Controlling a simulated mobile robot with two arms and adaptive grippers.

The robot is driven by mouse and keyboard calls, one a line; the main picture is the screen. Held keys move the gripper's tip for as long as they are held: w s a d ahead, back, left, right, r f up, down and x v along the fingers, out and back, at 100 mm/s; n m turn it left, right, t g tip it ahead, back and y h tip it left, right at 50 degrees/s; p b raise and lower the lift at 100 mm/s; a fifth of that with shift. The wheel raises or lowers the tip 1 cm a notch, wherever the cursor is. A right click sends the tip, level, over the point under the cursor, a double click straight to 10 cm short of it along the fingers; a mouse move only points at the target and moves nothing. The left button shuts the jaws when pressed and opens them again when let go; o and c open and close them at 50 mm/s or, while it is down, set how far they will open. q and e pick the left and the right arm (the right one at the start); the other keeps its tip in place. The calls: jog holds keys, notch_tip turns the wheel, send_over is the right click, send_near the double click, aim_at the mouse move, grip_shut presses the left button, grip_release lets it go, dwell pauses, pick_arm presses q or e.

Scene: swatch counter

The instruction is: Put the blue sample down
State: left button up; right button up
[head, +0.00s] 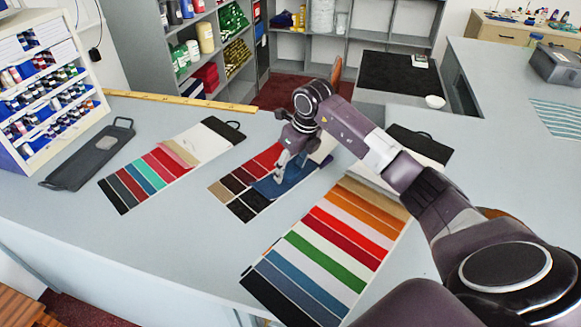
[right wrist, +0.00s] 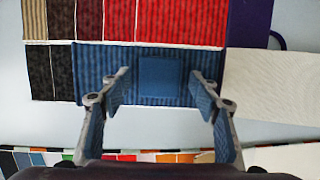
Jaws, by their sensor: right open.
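The blue sample (head: 294,182) lies across the middle swatch card (head: 217,189), partly over its dark and red swatches. In the right wrist view the blue sample (right wrist: 160,60) is ribbed cloth with a plain square patch, lying flat along the card's edge beside red and dark swatches. My right gripper (head: 281,172) is over the blue sample in the head view. In the right wrist view my right gripper (right wrist: 161,82) is open, its two fingers spread on either side of the patch. Whether the fingertips touch the cloth cannot be told. My left gripper is not in view.
A striped swatch card (head: 330,228) lies close on the right, under my right arm. Another card (head: 150,175) with a pink piece and a dark tray (head: 88,157) lie left. A yellow ruler (head: 180,100) runs along the back edge. The front left counter is clear.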

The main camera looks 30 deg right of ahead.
jog(key=shift+r, duration=0.1)
jog(key=shift+r, duration=0.2)
jog(key=b+v, duration=0.2)
jog(key=v, duration=0.9)
jog(key=shift+r, duration=0.4)
jog(key=shift+s+f, duration=0.15)
